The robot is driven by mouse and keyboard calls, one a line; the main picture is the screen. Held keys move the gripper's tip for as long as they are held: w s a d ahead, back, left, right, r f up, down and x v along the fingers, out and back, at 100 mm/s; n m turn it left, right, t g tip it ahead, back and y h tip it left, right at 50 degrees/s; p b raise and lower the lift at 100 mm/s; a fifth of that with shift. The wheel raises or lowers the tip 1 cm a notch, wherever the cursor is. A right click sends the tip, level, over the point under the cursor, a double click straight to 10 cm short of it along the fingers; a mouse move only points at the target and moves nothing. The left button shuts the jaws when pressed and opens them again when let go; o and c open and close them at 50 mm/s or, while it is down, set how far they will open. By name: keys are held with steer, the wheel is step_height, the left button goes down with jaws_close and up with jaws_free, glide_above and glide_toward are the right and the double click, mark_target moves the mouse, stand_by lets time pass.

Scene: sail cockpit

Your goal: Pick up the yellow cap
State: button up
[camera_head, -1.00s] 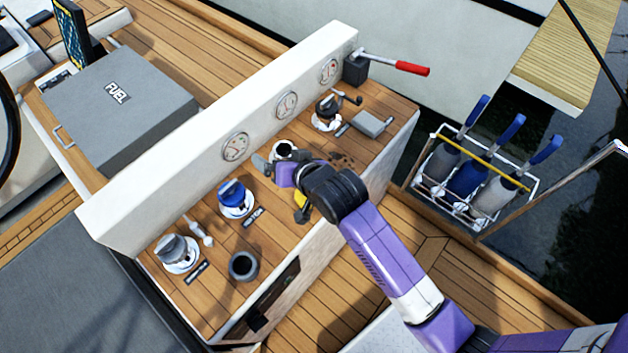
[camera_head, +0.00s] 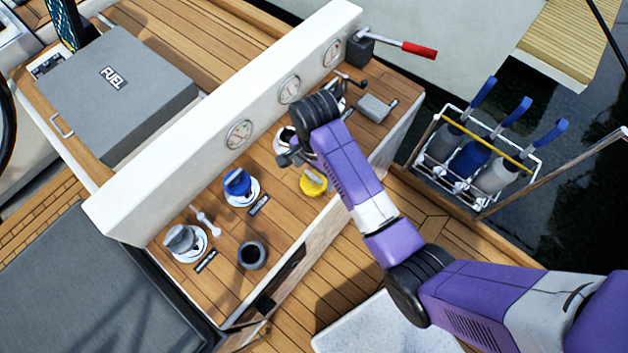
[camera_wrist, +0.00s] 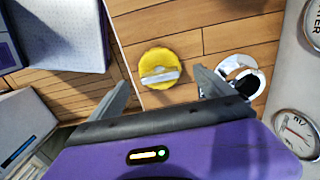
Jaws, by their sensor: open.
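The yellow cap (camera_head: 313,182) lies on the wooden top of the console, near its front edge. In the wrist view the yellow cap (camera_wrist: 160,68) is round, with a pale grip bar across its middle. My gripper (camera_wrist: 158,92) is open and empty, and the cap shows between and beyond its two fingers, apart from them. In the head view my gripper (camera_head: 291,157) is up and to the left of the cap, over the console; its fingers are partly hidden by my wrist.
A white filler ring with a dark opening (camera_wrist: 240,72) is right of the cap. A blue cap (camera_head: 238,184), a grey cap (camera_head: 182,240) and a dark cup (camera_head: 251,255) stand to the left on the console. The white gauge wall (camera_head: 215,130) rises behind.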

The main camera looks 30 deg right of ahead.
mark_target(314, 181)
step_height(314, 181, down, 5)
steer(key=shift+a+f+p, duration=0.1)
steer(key=shift+p, duration=0.3)
steer(key=c, duration=1.6)
steer(key=shift+r, duration=0.25)
